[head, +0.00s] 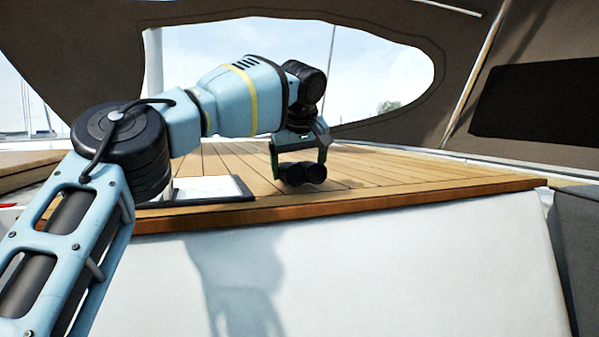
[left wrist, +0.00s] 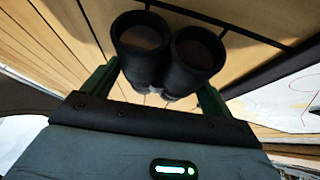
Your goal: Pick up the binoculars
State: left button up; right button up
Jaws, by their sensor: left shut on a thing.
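The black binoculars (head: 303,173) are at the wooden deck's surface, near its front edge, in the head view. My left gripper (head: 301,163) reaches down over them and is shut on them, with one finger on each side. In the left wrist view the binoculars (left wrist: 167,50) show their two round barrel ends between the green fingers of the left gripper (left wrist: 158,88). Whether they rest on the deck or are slightly raised, I cannot tell. My right gripper is not in view.
The planked wooden deck (head: 400,170) is clear to the right of the binoculars. A white chart or book (head: 208,188) lies to the left, partly behind my arm; white paper (left wrist: 285,100) also shows in the left wrist view. A white panel (head: 400,265) drops below the deck edge.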

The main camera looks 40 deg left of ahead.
pick_arm(q)
jog(key=shift+r, duration=1.3)
jog(key=shift+s+d+b, duration=0.25)
jog(key=shift+s, duration=0.35)
jog(key=shift+s+d+b, duration=0.2)
jog(key=shift+s+d, duration=0.05)
jog(key=shift+s, duration=0.3)
jog(key=s+d+r+b, duration=0.1)
jog(key=s+d, duration=0.4)
jog(key=s, duration=0.7)
jog(key=shift+s+r+b, duration=0.2)
jog(key=shift+s+b, duration=0.1)
jog(key=shift+b, duration=0.35)
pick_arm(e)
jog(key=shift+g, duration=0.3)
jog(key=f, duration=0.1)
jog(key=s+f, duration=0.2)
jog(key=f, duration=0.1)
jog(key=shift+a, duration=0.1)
